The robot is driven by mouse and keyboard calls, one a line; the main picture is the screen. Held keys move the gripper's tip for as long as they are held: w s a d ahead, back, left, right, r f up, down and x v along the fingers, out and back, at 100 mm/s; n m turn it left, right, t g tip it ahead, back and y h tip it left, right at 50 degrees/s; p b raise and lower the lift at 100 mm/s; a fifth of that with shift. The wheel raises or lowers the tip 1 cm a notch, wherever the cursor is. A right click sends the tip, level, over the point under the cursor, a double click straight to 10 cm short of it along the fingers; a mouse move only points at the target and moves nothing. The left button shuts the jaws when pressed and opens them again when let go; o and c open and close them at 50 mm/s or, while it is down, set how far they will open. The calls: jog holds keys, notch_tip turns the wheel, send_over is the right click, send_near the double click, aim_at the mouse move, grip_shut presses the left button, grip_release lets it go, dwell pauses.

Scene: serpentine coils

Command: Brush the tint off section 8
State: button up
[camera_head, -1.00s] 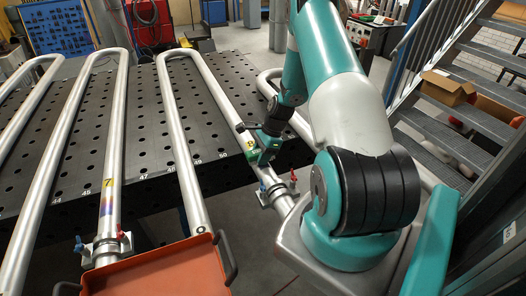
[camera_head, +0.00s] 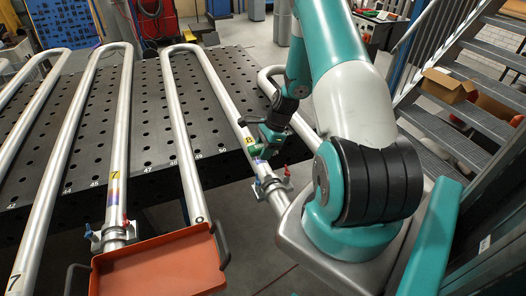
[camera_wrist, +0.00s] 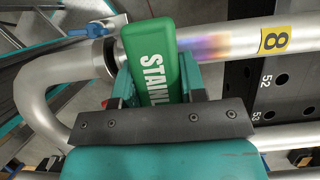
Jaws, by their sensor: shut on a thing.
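Section 8 is a silver tube (camera_wrist: 235,43) with a yellow label "8" (camera_wrist: 274,40), which also shows in the head view (camera_head: 249,140). A purple, blue and orange tint (camera_wrist: 204,48) marks the tube between the label and the brush. My gripper (camera_wrist: 158,84) is shut on a green brush (camera_wrist: 153,60) with white lettering starting "STAINL". The brush lies across the tube beside the tint. Its bristles are hidden, so I cannot tell whether they touch. In the head view my gripper (camera_head: 270,138) is at the tube, near the label.
A clamp with red and blue handles (camera_head: 272,184) grips the tube just below the tint. An orange tray (camera_head: 165,262) stands at front left. Section 7 (camera_head: 116,160) also bears a tint. The black perforated table (camera_head: 150,125) lies behind. Metal stairs (camera_head: 450,120) rise at right.

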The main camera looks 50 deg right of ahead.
jog(key=shift+r+p, duration=0.65)
jog(key=shift+r, duration=0.65)
